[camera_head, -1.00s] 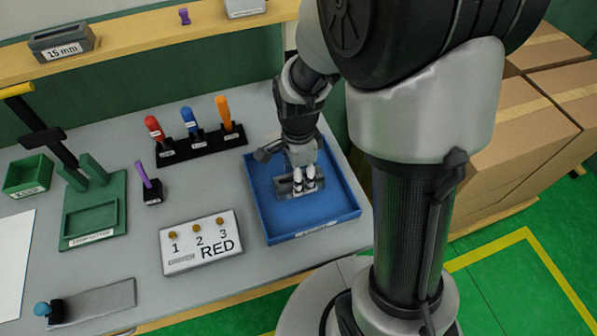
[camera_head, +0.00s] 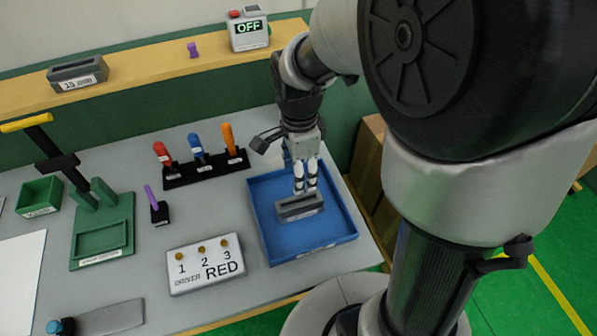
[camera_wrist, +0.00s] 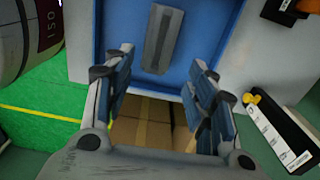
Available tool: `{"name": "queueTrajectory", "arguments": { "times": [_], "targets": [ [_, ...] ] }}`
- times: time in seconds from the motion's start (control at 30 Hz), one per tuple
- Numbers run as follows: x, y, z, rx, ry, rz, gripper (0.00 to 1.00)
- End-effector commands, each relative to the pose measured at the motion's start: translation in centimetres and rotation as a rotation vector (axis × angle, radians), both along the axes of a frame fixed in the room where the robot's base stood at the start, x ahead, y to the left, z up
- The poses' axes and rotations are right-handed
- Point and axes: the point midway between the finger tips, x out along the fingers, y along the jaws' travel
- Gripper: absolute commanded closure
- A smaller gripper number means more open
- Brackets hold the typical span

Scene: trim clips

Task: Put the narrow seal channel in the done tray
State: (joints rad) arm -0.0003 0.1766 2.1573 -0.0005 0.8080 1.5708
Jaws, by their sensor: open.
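A grey grooved channel piece (camera_head: 300,207) lies in the blue tray (camera_head: 334,237), near its middle. Its front label is too small to read. The piece also shows in the wrist view (camera_wrist: 162,42), lying flat on the blue floor. My gripper (camera_head: 306,187) is over the tray, just behind and above the piece. In the wrist view my gripper (camera_wrist: 158,78) has its fingers wide apart with nothing between them, clear of the piece.
A similar grey piece (camera_head: 77,73) marked 15 mm sits on the shelf. Left of the tray are a driver box (camera_head: 205,265), a rack of coloured-handled tools (camera_head: 205,168) and a green fixture (camera_head: 103,235). Cardboard boxes (camera_head: 368,160) stand to the right.

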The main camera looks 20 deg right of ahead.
Motion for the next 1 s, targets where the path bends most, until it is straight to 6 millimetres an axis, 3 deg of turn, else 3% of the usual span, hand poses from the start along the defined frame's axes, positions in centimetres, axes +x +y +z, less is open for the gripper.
{"name": "queueTrajectory", "arguments": {
  "times": [0.17, 0.27, 0.4, 0.5, 0.7, 1.0],
  "targets": [
    [-1.0, 0.0, 2.6, -0.003, -0.04, 0.126, 0.49],
    [-2.9, 0.0, 5.4, -0.017, -0.101, 0.338, 0.49],
    [-6.9, -0.1, 9.4, -0.077, -0.198, 0.732, 0.49],
    [-9.8, -0.1, 11.1, -0.142, -0.253, 1.007, 0.49],
    [-13.8, -0.1, 12.4, -0.269, -0.31, 1.403, 0.49],
    [-15.1, -0.1, 12.6, -0.322, -0.318, 1.548, 0.49]
  ]
}}
